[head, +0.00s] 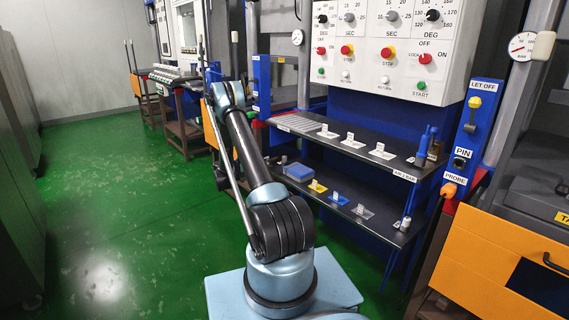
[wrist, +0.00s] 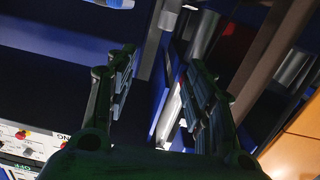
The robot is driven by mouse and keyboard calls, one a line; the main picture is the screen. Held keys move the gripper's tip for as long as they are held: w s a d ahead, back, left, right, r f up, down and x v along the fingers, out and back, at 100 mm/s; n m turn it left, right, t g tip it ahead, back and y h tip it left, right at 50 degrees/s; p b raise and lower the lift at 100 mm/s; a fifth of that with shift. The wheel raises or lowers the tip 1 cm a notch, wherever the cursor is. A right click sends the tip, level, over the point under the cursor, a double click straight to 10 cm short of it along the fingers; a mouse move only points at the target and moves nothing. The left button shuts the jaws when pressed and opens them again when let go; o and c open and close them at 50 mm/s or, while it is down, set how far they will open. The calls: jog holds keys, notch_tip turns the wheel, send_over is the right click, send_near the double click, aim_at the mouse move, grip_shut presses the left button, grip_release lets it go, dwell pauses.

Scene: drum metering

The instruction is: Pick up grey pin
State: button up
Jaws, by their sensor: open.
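I cannot pick out a grey pin with certainty. In the head view a small grey upright piece (head: 405,223) stands at the right end of the lower shelf and may be it. A label reading PIN (head: 462,153) is on the blue post at the right, with a dark round socket (head: 459,163) below it. My gripper (wrist: 160,90) shows in the wrist view with its two dark fingers apart and nothing visible between them. In the head view my arm reaches up and away from the shelves, and I cannot make out the gripper there.
The upper shelf (head: 345,150) holds white cards and blue cylinders (head: 424,140). The lower shelf (head: 325,205) holds a blue box (head: 298,172) and coloured cards. A control panel (head: 385,45) hangs above. An orange drawer front (head: 500,250) stands right. Green floor is clear at left.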

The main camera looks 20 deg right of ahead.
notch_tip(320, 180, down, 3)
send_near(283, 158)
jog(key=shift+m+h, duration=0.3)
jog(key=shift+h, duration=0.1)
jog(key=x, duration=0.6)
jog(key=shift+w+f, duration=0.25)
jog(key=shift+w, duration=0.1)
jog(key=shift+f+x, duration=0.1)
jog(key=shift+x, duration=1.25)
jog(key=shift+f+x, duration=0.15)
jog(key=shift+x, duration=1.2)
jog(key=c, duration=1)
